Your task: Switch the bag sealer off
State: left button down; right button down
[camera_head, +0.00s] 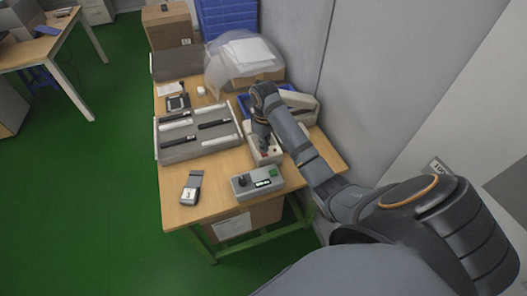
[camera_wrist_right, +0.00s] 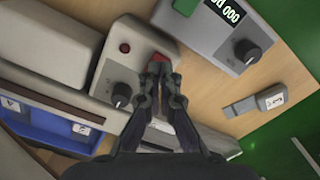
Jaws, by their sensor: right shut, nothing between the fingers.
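The bag sealer has a pale control box (camera_head: 268,158) near the right side of the wooden table. In the right wrist view its pale face (camera_wrist_right: 112,72) carries a black knob (camera_wrist_right: 122,94), a round red light or button (camera_wrist_right: 125,47) and a red switch (camera_wrist_right: 158,57) near the edge. My right gripper (camera_wrist_right: 161,72) is shut and empty, pointing down with its fingertips at the red switch. They partly cover it, and I cannot tell whether they touch it or which way it is set. In the head view my right gripper (camera_head: 262,141) hides part of the box. My left gripper is not in view.
A slotted tray (camera_head: 198,150) is to the left, a small handheld device (camera_head: 192,188) front left. A blue bin (camera_head: 244,103) and clear bag (camera_head: 222,70) are behind; a wall is right.

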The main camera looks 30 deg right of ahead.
jog(key=shift+s+f, duration=0.1)
jog(key=shift+f, duration=1)
dwell(0.3)
notch_tip(320, 180, up, 2)
jog(key=shift+p, duration=1.2)
notch_tip(320, 180, up, 5)
jog(key=p, duration=0.6)
jog(key=shift+r+p, duration=0.1)
jog(key=shift+p, duration=0.25)
